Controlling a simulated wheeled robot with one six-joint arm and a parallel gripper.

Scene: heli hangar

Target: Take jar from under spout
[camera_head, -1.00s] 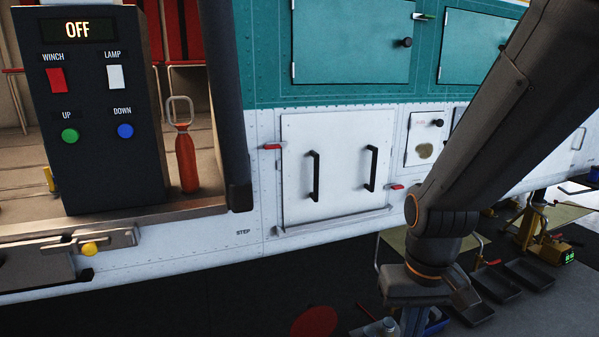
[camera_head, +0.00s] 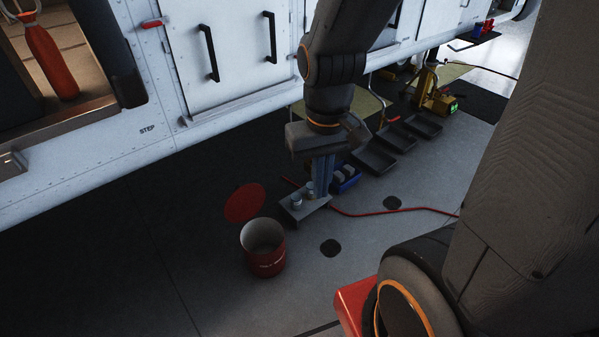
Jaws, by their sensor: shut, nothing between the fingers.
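My gripper (camera_head: 321,172) hangs pointing down below the dark wrist, in front of the white aircraft side. Its fingers look shut and empty, though they are small and hard to make out against what lies behind. A small pale jar-like item (camera_head: 297,200) appears on a grey tray or base (camera_head: 306,211), just left of and below the gripper in the picture. Whether it is the jar, and whether it touches the gripper, I cannot tell. No spout can be made out; my arm may hide it.
A red open bucket (camera_head: 263,249) stands on the floor beside a red disc (camera_head: 245,203). A blue bin (camera_head: 345,179), dark trays (camera_head: 396,140) and a yellow jack (camera_head: 437,101) lie beyond the gripper. A red hose (camera_head: 390,210) crosses the floor. White panel doors (camera_head: 235,50) are behind.

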